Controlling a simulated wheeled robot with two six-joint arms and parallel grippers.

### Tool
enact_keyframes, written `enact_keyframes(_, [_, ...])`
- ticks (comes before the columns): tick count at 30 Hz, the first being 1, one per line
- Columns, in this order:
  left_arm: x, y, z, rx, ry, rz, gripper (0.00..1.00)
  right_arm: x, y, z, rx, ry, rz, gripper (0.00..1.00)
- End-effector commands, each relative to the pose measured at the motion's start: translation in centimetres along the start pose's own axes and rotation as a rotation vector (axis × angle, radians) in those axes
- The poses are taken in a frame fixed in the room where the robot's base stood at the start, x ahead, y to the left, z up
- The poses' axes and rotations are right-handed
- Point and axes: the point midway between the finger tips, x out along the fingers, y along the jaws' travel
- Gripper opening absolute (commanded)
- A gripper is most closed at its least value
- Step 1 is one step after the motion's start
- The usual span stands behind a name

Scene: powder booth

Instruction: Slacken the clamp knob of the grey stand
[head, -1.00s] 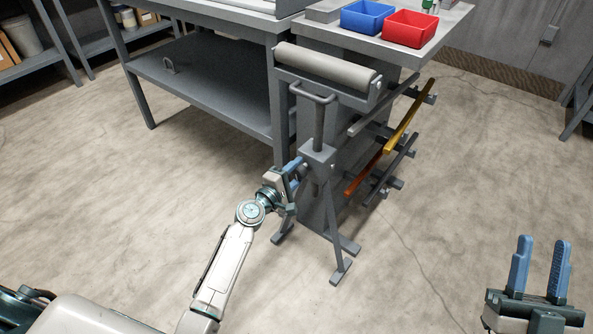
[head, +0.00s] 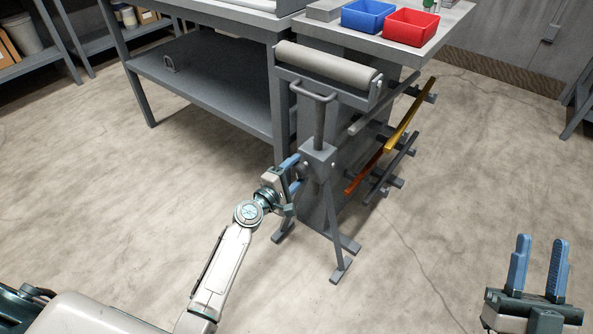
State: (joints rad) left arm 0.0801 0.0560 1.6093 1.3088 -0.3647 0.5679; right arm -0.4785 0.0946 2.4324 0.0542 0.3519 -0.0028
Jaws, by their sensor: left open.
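The grey stand (head: 319,152) stands upright on splayed legs, with a grey roller (head: 328,62) across its top. Its clamp block is at mid-height. A small dark part on the block's left side looks like the clamp knob (head: 304,171), mostly hidden by my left gripper. My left gripper (head: 297,172) is at that side of the block with its blue fingers open, one above and one below the knob. I cannot tell whether they touch it. My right gripper (head: 540,262) is open and empty at the lower right, far from the stand.
A grey workbench (head: 205,95) stands behind and left of the stand. A side table holds a blue bin (head: 367,16) and a red bin (head: 410,27). A rack with coloured bars (head: 409,115) is close behind the stand. The floor in front is clear.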

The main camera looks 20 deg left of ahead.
Motion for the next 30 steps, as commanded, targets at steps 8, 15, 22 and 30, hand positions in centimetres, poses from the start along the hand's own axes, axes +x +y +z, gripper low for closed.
enact_keyframes(8, [-5.4,-0.1,0.0,0.003,0.0,-0.003,0.64,-0.3,0.0,0.8,0.005,-0.05,0.002,0.36])
enact_keyframes(15, [-9.1,-0.1,-0.1,0.003,0.001,-0.002,0.64,-0.3,0.0,0.1,-0.001,0.003,0.0,0.36])
enact_keyframes(22, [-10.1,0.0,0.0,0.0,0.0,0.0,0.64,0.3,0.0,-0.9,-0.005,0.059,-0.002,0.36])
enact_keyframes(30, [-10.1,0.0,0.0,0.0,0.0,0.0,0.64,0.4,0.0,-0.9,-0.006,0.059,-0.002,0.36])
